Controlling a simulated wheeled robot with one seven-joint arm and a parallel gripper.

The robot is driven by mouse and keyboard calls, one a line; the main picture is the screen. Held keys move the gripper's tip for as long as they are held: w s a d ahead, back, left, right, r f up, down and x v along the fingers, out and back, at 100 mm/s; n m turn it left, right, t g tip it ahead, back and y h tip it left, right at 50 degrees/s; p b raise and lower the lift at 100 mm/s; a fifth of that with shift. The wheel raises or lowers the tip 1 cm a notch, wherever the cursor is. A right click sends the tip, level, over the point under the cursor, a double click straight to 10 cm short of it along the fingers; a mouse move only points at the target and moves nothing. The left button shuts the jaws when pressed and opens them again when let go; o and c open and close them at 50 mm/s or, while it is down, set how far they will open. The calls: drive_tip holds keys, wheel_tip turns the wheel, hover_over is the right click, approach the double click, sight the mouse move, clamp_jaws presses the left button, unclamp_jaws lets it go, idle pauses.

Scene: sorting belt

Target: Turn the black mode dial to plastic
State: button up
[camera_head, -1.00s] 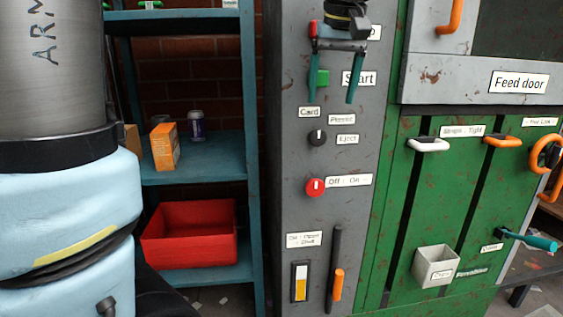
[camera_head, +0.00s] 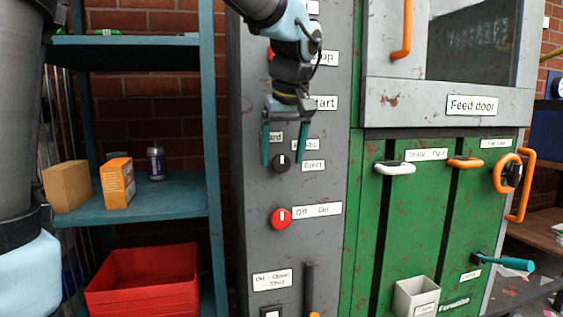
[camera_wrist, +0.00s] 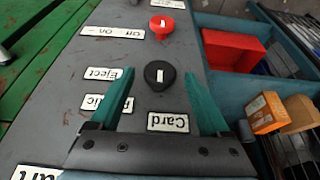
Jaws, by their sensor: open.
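The black mode dial (camera_head: 281,163) is a small round knob on the grey panel. Its white mark stands about vertical in the head view. The Card label sits up and left of it, the partly covered plastic label (camera_head: 305,144) up and right, and Eject (camera_head: 313,166) to the right. My gripper (camera_head: 282,161) is open, fingers pointing down, one on each side of the dial in the head view. In the wrist view the dial (camera_wrist: 160,76) appears between the teal fingertips, with gaps both sides. I cannot tell how far the tips are from the panel.
A red Off/On knob (camera_head: 281,218) is below the dial. The Start button above is hidden behind my gripper. At left, a teal shelf (camera_head: 180,205) holds boxes and a can, with a red bin (camera_head: 145,285) below. Green lever panels (camera_head: 420,220) are at right.

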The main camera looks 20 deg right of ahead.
drive_tip(key=shift+w+f, duration=0.25)
drive_tip(key=shift+f, duration=0.4)
clamp_jaws()
